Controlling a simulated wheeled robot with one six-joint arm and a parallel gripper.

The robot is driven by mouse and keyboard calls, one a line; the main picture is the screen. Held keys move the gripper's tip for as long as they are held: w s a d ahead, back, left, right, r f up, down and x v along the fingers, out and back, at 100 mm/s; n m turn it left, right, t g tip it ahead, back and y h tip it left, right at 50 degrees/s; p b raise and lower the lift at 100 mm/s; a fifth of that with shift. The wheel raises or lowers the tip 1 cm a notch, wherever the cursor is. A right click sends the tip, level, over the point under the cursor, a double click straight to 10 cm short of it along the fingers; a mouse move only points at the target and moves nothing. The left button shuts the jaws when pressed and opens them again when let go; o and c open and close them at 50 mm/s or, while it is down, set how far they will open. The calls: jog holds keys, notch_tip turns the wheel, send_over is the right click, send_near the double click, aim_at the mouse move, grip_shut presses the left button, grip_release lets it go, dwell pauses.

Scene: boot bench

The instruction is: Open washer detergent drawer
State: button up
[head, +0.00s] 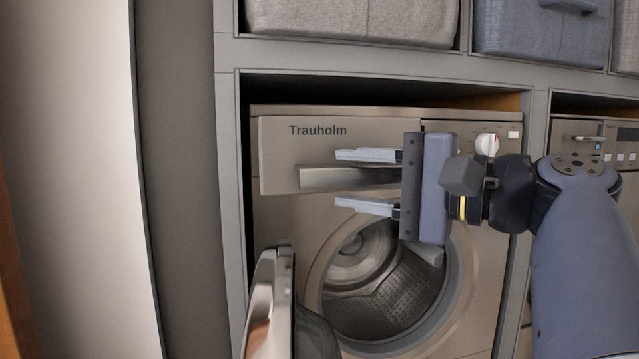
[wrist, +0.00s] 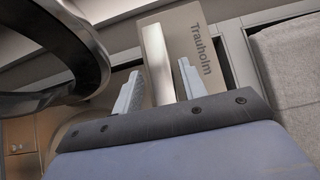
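The washer (head: 475,270) stands in a cabinet bay in the head view. Its detergent drawer (head: 320,145), a flat panel marked "Trauholm", is at the upper left of its front; it also shows in the wrist view (wrist: 195,50). The drawer looks shut or nearly so; I cannot tell exactly. A metallic bar handle (head: 335,178) runs along its lower part and shows between the fingers in the wrist view (wrist: 156,62). My gripper (head: 338,179) is open, one finger above the handle and one below, with gaps visible. Contact with the drawer front is unclear.
The washer's round door (head: 268,305) stands open at the lower left, below my gripper; its dark rim also shows in the wrist view (wrist: 85,60). A white knob (head: 487,145) is right of the drawer. Fabric bins (head: 350,22) fill the shelf above.

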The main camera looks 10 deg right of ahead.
jog(key=b+v, duration=0.1)
jog(key=v, duration=0.9)
jog(key=shift+b, duration=0.3)
jog(key=shift+p+x, duration=0.95)
jog(key=shift+x, duration=4.35)
